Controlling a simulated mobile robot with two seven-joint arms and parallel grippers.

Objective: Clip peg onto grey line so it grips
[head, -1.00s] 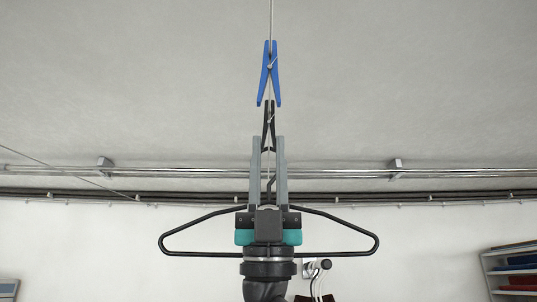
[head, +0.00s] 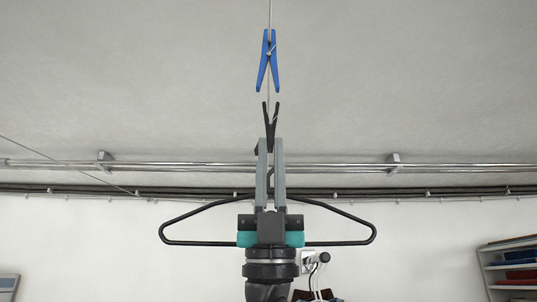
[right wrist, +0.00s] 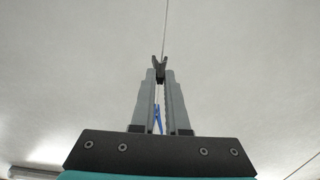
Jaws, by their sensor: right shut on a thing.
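A black peg (head: 271,122) is pinched at its handle end between the fingertips of my right gripper (head: 271,143). Its jaws point up and stand apart in a V. The peg also shows at the fingertips in the right wrist view (right wrist: 159,66). The thin grey line (head: 270,12) runs down the picture to the peg and appears to pass at its open jaws; I cannot tell whether it lies between them. A blue peg (head: 267,60) sits on the line above the black one in the head view. My left gripper is not in view.
A black hanger (head: 190,218) shows behind my right gripper. Metal pipes (head: 185,165) run across under the ceiling on brackets. A shelf (head: 510,262) stands at the lower right. The space around the pegs is clear.

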